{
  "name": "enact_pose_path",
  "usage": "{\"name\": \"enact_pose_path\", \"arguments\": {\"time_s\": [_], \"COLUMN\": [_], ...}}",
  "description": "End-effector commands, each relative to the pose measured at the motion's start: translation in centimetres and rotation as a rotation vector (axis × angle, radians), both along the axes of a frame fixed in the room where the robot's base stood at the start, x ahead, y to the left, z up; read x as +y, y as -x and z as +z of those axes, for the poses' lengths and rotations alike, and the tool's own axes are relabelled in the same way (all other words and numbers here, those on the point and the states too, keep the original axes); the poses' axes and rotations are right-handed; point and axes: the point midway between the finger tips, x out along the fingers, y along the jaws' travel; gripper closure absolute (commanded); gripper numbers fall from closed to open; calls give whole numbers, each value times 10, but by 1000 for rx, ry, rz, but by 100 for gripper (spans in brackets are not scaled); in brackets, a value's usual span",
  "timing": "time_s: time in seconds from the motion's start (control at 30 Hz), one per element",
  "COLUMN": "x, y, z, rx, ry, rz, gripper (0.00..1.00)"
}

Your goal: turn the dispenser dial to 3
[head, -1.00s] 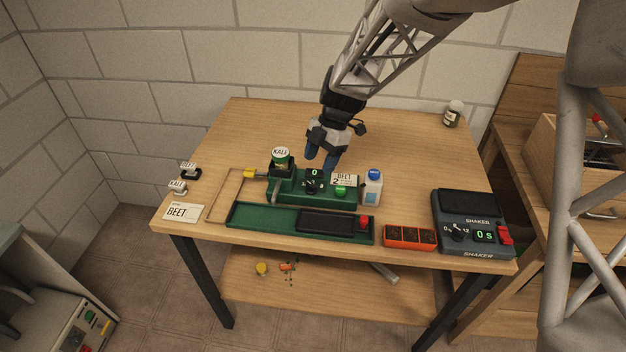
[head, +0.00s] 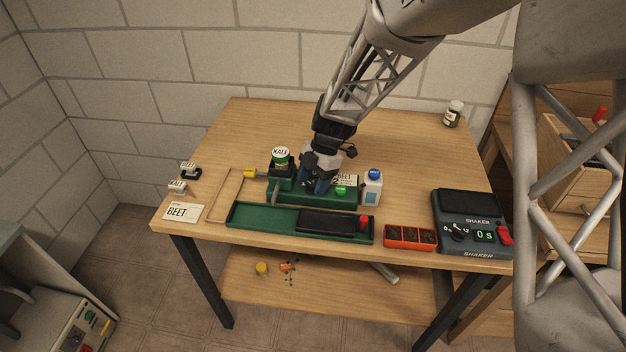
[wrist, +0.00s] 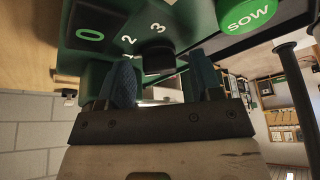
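The green dispenser (head: 322,200) stands on the table. In the wrist view, the two blue fingers of my gripper (wrist: 162,76) are apart, one on each side of the dial, with visible gaps. Which number the dial points to cannot be told. The green SOW button (wrist: 246,12) is to the right of the dial.
A white bottle with a blue cap (head: 372,188) stands close to the right of the dispenser. A KALE-labelled container (head: 281,158) sits on its left end. An orange tray (head: 409,248) and the shaker (head: 472,207) are farther right. The table's back is mostly clear.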

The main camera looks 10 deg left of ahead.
Motion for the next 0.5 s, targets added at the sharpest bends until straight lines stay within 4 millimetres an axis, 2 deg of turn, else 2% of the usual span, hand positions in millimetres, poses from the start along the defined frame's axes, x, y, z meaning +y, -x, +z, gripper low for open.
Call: {"name": "enact_pose_path", "arguments": {"time_s": [0.03,0.3,0.5], "x": [0,0,0], "y": [0,0,0], "z": [0,0,1], "rx": [0,0,-1], "ry": [0,0,0], "rz": [0,0,-26], "gripper": [48,89,90]}}
